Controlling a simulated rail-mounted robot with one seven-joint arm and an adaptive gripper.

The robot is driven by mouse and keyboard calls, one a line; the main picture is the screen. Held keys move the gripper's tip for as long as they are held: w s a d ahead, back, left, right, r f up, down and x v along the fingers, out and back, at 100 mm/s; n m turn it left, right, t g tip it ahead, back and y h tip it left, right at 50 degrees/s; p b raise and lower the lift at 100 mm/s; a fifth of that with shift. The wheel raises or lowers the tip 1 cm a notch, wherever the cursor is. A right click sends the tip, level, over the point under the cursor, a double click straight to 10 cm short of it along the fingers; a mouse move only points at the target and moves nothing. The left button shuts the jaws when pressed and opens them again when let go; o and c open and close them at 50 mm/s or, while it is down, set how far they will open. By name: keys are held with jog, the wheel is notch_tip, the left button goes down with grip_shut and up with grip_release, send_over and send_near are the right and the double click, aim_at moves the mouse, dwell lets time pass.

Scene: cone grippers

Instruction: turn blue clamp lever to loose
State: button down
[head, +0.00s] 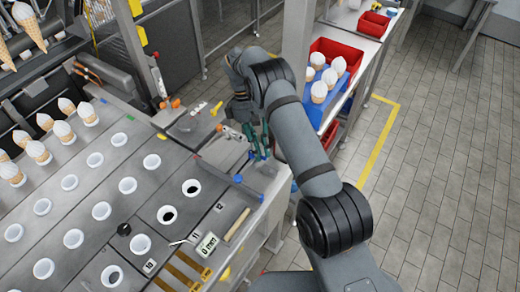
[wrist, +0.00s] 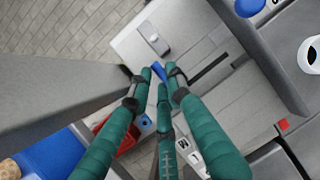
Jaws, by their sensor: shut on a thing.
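The blue clamp lever (wrist: 158,70) shows between the green fingertips of my gripper (wrist: 159,78) in the wrist view. My gripper is shut on it, and the fingers hide much of it. In the head view my gripper (head: 259,148) is at the right end of the grey machine top, beside its corner. My arm and fingers hide most of the lever there. I cannot tell from these views which way the lever is turned.
The machine top (head: 195,155) has rows of white-rimmed cone holes. A blue part (head: 238,179) sits on its edge near my gripper. A wooden-handled tool (head: 237,224) lies in front. A red bin (head: 332,50) and blue tray with cones stand behind my arm.

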jog(key=shift+d, duration=0.1)
jog(key=c, duration=1.9)
grip_release()
notch_tip(320, 180, up, 10)
notch_tip(320, 180, down, 10)
jog(key=shift+r, duration=0.1)
